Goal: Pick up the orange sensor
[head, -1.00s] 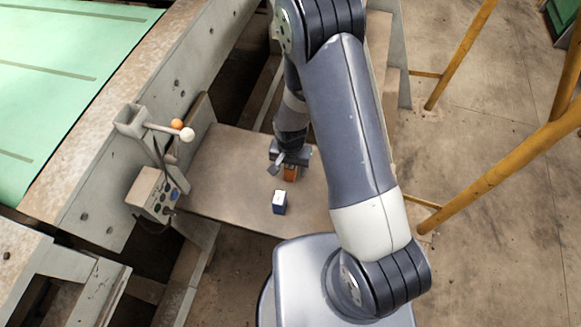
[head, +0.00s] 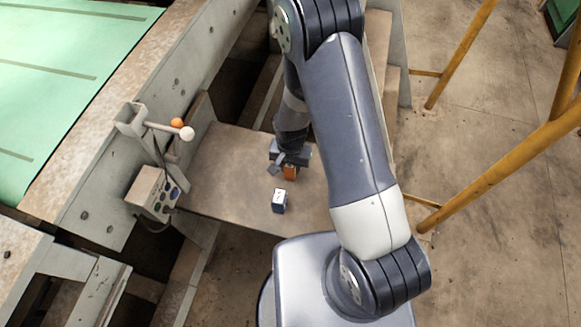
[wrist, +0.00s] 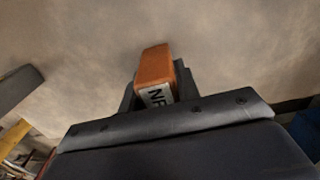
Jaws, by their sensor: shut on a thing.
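The orange sensor (head: 290,173) is a small orange block at my gripper, over the brown board in the head view. I cannot tell whether the sensor still touches the board. Its lower part is hidden by my gripper in the wrist view.
A control box (head: 155,193) and levers with orange and white knobs (head: 187,133) stand at the left. Yellow rails (head: 490,180) are at the right.

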